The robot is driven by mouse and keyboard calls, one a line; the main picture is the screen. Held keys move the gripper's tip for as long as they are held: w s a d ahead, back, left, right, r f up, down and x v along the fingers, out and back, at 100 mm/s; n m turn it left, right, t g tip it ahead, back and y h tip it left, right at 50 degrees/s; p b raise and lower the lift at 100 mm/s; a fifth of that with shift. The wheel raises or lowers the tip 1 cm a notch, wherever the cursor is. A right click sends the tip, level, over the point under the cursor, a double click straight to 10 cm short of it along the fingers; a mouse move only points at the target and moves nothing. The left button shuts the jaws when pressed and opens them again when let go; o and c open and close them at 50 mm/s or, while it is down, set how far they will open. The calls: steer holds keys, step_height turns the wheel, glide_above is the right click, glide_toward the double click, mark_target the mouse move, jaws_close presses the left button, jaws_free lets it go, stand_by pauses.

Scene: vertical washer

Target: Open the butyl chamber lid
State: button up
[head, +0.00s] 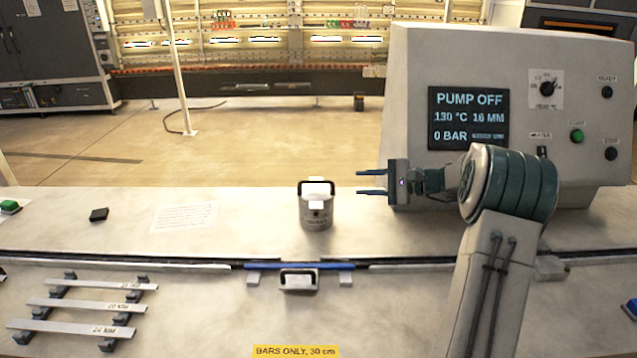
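A small grey metal canister (316,212) stands upright on the pale bench top. It has a dark handle and a white piece on top, and its label is too small to read. A dark-framed handle (299,281) is fixed in front of it, below a blue strip (299,266). I cannot tell for sure which of these belongs to the butyl chamber lid. My gripper (371,182) is right of the canister, pointing left.
A control console (510,100) reading "PUMP OFF", 130 °C and 0 BAR stands close behind my arm. Labelled bars (95,305) rest on supports at the front left. A paper sheet (185,217) and a small black block (99,214) lie on the bench.

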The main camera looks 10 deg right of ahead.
mark_target(323, 182)
steer(key=p+x, duration=0.3)
steer(key=x, duration=1)
steer(key=shift+w+a, duration=0.2)
steer(key=shift+w, duration=0.15)
steer(key=shift+c, duration=0.3)
jaws_close()
